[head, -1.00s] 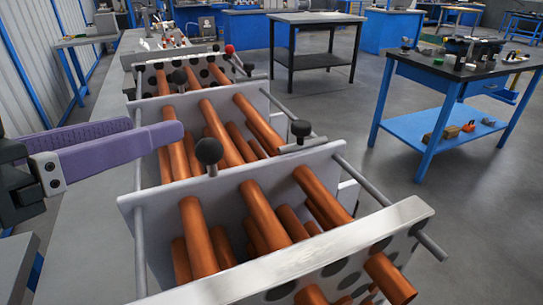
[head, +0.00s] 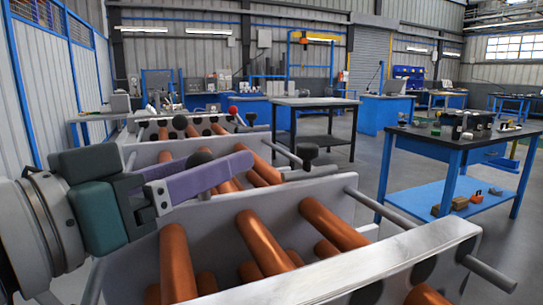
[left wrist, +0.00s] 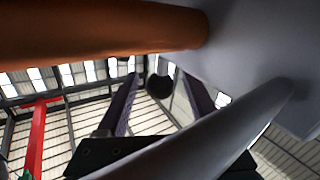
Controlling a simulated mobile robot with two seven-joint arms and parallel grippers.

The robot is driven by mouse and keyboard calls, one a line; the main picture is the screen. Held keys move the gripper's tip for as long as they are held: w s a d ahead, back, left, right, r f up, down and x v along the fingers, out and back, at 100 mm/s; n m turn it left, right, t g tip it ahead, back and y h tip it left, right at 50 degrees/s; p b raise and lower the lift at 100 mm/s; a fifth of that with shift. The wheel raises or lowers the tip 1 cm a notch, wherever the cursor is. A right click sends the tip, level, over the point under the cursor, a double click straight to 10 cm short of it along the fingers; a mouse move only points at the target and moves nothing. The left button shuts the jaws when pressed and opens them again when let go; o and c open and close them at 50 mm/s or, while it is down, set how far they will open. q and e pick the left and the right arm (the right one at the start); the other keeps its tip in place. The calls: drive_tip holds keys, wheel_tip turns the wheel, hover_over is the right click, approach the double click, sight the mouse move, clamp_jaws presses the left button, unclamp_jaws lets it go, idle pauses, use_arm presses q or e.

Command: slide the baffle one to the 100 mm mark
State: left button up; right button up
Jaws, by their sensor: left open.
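A flanged assembly of pale plates and copper-coloured tubes (head: 265,238) fills the lower head view. I cannot tell which plate is baffle one. The near pale baffle plate (head: 310,192) stands upright across the tubes, with a round black knob (head: 200,157) partly hidden behind my left gripper (head: 245,165). The gripper's purple fingers reach over this plate from the left. In the left wrist view the two fingers are apart and open, with a dark round knob (left wrist: 158,89) between them in the picture; contact is unclear. No 100 mm mark is readable. My right gripper is not in view.
Grey rods (head: 395,220) run along the assembly; one also crosses the left wrist view (left wrist: 210,130). A second black knob (head: 307,152) stands near the right rod. A bright front plate (head: 350,272) is closest. A blue workbench (head: 455,150) stands right, past clear floor.

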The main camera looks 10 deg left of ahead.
use_arm(q)
drive_tip(key=shift+x, duration=1.45)
clamp_jaws()
idle(0.4)
